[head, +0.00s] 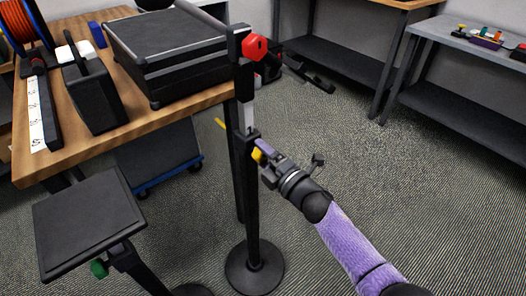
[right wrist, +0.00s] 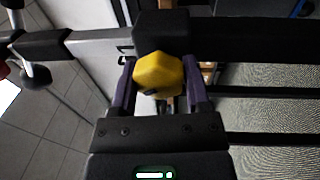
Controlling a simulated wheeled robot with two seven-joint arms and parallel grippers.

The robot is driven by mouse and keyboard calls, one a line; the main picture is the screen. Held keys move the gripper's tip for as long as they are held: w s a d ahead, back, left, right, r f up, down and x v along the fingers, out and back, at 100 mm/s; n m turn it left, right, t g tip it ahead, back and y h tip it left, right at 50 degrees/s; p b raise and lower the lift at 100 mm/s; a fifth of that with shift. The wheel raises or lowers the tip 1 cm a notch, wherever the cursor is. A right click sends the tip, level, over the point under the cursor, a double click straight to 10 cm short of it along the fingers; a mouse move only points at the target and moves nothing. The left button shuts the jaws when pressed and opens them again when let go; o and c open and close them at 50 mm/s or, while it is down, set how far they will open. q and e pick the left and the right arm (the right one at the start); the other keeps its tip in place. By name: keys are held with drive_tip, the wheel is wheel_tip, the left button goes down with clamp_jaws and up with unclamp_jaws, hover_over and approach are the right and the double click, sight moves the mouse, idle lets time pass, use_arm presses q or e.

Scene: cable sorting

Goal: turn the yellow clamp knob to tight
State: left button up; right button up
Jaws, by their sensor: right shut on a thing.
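The yellow clamp knob (right wrist: 160,74) sits on a black clamp block of the upright stand and shows large in the right wrist view. In the head view only a small part of the yellow knob (head: 257,155) shows beside the stand's post. My right gripper (right wrist: 162,88) has its two purple fingers on either side of the knob and is shut on it. In the head view my right gripper (head: 262,152) reaches the post from the right. The knob's markings are too small to read. My left gripper is not in view.
The black stand (head: 252,210) has a red knob (head: 255,47) higher up and a round base (head: 254,268). A wooden table (head: 75,140) with a black case (head: 170,50) is at the left. A black platform (head: 88,222) with a green knob (head: 98,268) stands front left. Open carpet lies right.

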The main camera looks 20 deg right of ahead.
drive_tip(key=m+p, duration=0.1)
drive_tip(key=m, duration=0.2)
drive_tip(key=shift+r+m+h, duration=0.1)
drive_tip(key=shift+m+h, duration=0.2)
drive_tip(key=shift+m, duration=1.1)
use_arm(q)
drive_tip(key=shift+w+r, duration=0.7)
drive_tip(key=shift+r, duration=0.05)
drive_tip(key=shift+p, duration=0.3)
use_arm(e)
drive_tip(key=shift+m, duration=0.3)
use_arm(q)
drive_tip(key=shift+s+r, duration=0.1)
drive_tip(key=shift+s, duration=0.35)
